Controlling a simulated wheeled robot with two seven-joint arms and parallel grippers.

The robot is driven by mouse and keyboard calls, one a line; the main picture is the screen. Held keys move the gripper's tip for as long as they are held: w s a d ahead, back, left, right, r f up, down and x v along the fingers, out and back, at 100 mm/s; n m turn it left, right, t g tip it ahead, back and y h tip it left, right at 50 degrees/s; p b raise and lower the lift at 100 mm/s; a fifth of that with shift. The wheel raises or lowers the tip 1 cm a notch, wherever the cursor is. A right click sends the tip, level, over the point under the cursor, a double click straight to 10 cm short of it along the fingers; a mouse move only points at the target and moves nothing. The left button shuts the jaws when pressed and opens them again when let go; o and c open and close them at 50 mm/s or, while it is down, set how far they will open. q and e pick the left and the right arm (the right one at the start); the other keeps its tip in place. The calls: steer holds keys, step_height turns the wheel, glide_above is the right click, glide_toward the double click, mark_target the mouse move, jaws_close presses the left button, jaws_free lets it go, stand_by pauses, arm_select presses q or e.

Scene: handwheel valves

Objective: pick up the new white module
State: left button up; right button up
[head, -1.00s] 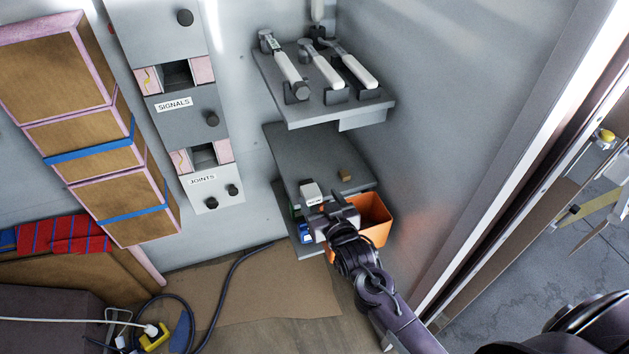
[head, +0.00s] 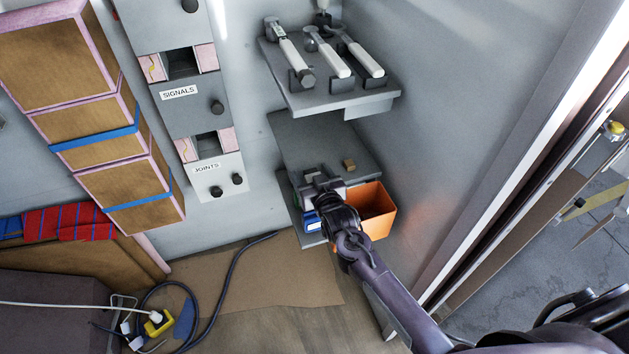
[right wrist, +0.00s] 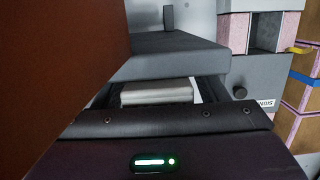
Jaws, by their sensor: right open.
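A pale block (right wrist: 157,92) shows in the right wrist view, in the gap under a grey shelf edge and beyond the dark body of my gripper. My right gripper (head: 323,184) is open and over or right beside the white block; contact cannot be told. My left gripper is not in view.
An orange bin (head: 378,212) stands just right of my right gripper. A small tan block (head: 349,165) lies on the lower shelf. The upper shelf (head: 330,98) holds several white-handled tools. The SIGNALS and JOINTS panels are left.

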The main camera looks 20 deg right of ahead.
mark_target(312, 173)
steer(key=c, duration=1.1)
steer(key=shift+r, duration=0.15)
step_height(312, 173, up, 10)
steer(key=shift+f, duration=0.1)
steer(key=o, duration=0.3)
steer(key=shift+c, duration=1.4)
